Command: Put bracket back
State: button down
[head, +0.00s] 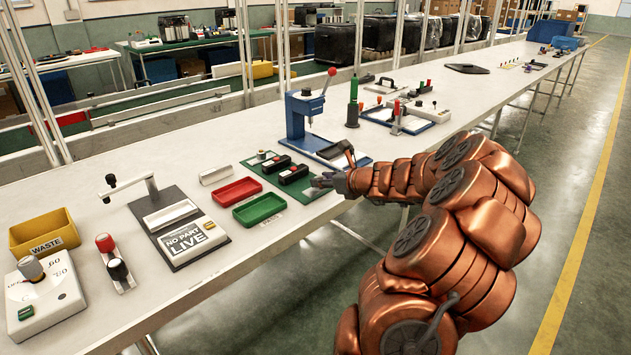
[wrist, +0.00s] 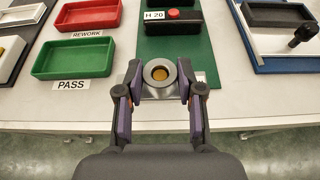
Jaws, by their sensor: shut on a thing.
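My gripper (wrist: 157,82) is shut on the bracket (wrist: 160,93), a grey metal plate with a raised round ring and an orange-brown centre. The bracket sits between the two fingertips, over the near end of a green mat (wrist: 180,52). I cannot tell whether it touches the mat. In the head view my gripper (head: 328,181) is at the front edge of the bench, just right of the black blocks; the bracket there is mostly hidden by the fingers. A black block with a red button (wrist: 172,14) and an "H 20" label lies on the mat beyond the gripper.
The green PASS tray (head: 259,209) and the red REWORK tray (head: 237,190) stand left of my gripper. A blue press (head: 305,112) with a red-knobbed lever stands behind it. A "NO PART LIVE" fixture (head: 184,243) is farther left. The bench's front edge is close below.

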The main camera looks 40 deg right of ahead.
jog(key=w+d, duration=0.1)
jog(key=w, duration=0.3)
jog(key=w+d, duration=0.1)
jog(key=w, duration=0.1)
jog(key=shift+d+f, duration=0.3)
jog(key=shift+f, duration=0.05)
notch_tip(320, 180, down, 4)
jog(key=shift+s+r, duration=0.1)
jog(key=shift+r, duration=0.15)
jog(key=c, duration=0.7)
grip_release()
jog(key=v, duration=1.2)
jog(key=shift+r, duration=0.1)
